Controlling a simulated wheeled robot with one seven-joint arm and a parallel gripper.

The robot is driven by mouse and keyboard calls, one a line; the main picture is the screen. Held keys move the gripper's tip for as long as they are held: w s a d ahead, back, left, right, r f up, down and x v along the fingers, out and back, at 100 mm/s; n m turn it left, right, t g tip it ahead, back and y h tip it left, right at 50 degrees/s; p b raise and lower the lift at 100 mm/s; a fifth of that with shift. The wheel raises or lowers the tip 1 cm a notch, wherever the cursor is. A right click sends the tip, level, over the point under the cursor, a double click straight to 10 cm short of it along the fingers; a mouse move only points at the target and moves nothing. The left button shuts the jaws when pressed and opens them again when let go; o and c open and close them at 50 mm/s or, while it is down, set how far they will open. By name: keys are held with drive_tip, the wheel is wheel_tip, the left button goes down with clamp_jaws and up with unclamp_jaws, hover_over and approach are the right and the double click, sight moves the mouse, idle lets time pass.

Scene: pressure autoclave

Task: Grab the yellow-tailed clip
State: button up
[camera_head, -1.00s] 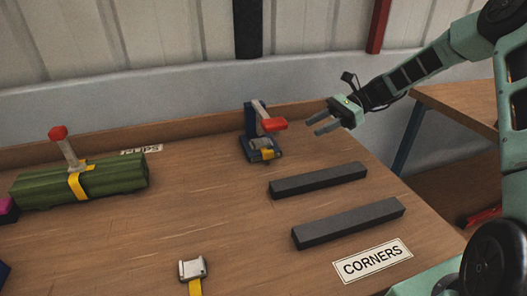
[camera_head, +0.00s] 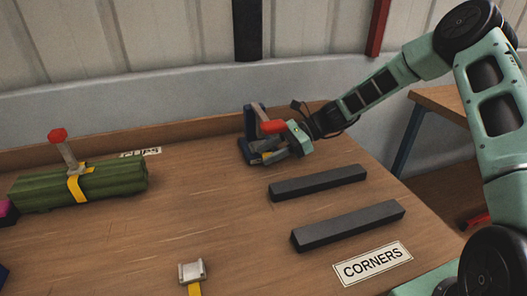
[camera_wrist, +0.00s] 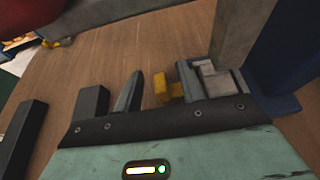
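A small clip with a yellow part (camera_head: 262,147) sits low in the blue stand with the red-handled lever at the back of the table. In the wrist view its yellow part (camera_wrist: 161,88) shows between my fingers, with grey blocks (camera_wrist: 214,80) just right of them. My gripper (camera_head: 272,152) is at the front right of the stand, under the red handle. In the wrist view my gripper (camera_wrist: 157,85) has its fingers apart, with no visible grip on the yellow part. Another silver clip with a yellow tail (camera_head: 192,272) lies at the front of the table.
The blue stand (camera_head: 251,122) and red handle (camera_head: 271,127) crowd my gripper. Two dark bars (camera_head: 318,182) (camera_head: 348,225) lie to the right, near the CORNERS label (camera_head: 372,263). A green bundle with a yellow strap (camera_head: 115,175) lies left. The table's middle is clear.

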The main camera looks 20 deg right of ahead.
drive_tip(key=shift+x, duration=0.85)
clamp_jaws()
drive_tip(key=shift+r, duration=0.1)
